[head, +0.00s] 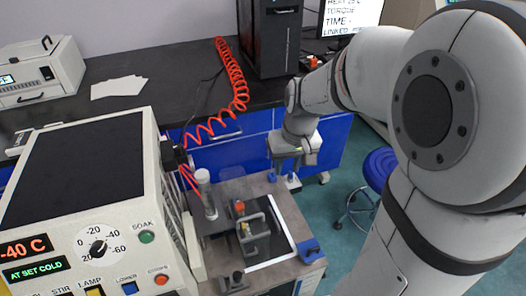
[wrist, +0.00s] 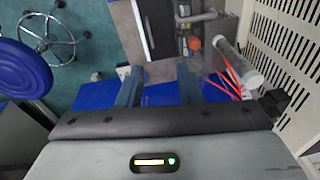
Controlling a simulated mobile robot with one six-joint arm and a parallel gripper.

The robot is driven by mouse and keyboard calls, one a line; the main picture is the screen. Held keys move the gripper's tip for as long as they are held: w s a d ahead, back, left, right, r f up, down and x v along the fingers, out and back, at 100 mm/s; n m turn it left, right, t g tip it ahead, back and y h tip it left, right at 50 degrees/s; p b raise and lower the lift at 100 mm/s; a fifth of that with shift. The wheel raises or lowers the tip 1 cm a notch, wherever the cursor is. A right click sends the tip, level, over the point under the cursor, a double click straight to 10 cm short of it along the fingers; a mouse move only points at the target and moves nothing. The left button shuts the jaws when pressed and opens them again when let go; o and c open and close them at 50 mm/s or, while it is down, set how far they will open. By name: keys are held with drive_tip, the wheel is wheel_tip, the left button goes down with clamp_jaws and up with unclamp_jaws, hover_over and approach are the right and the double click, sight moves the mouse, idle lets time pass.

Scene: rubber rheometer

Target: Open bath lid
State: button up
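The bath top (head: 262,245) lies on the small grey-brown bench in the head view, a dark rectangular panel with a pale border at its right side. A grey bar handle (head: 252,226) stands on it, with an orange-red knob (head: 239,206) at its far end. Whether the panel is a closed lid is hard to tell. In the wrist view, the handle (wrist: 203,20) shows near the top, beyond my fingers. My gripper (head: 284,178) hangs past the bench's far edge, apart from the handle. In the wrist view, my gripper (wrist: 158,72) has its fingers spread with nothing between them.
A large instrument (head: 105,215) showing -40 C stands left of the bench. A clear cylinder (head: 206,195) stands upright beside the handle. Red coiled tubing (head: 238,90) runs to the black counter. A blue stool (head: 380,170) stands on the right. Blue blocks (head: 311,251) sit at bench corners.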

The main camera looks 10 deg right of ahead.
drive_tip(key=w+f+b, duration=0.3)
drive_tip(key=w+f, duration=0.1)
drive_tip(key=f, duration=0.3)
drive_tip(key=w+f+b, duration=0.3)
drive_tip(key=f, duration=0.5)
drive_tip(key=n+g+y+b, duration=0.1)
drive_tip(key=g+b, duration=0.1)
drive_tip(key=b, duration=0.4)
hover_over(275, 211)
drive_tip(key=s, duration=0.4)
wheel_tip(275, 211, down, 17)
drive_tip(key=f, duration=0.2)
drive_tip(key=f+b, duration=0.1)
drive_tip(key=f, duration=0.2)
drive_tip(key=a+f+b, duration=0.1)
drive_tip(key=f, duration=0.1)
drive_tip(key=shift+f, duration=0.3)
clamp_jaws()
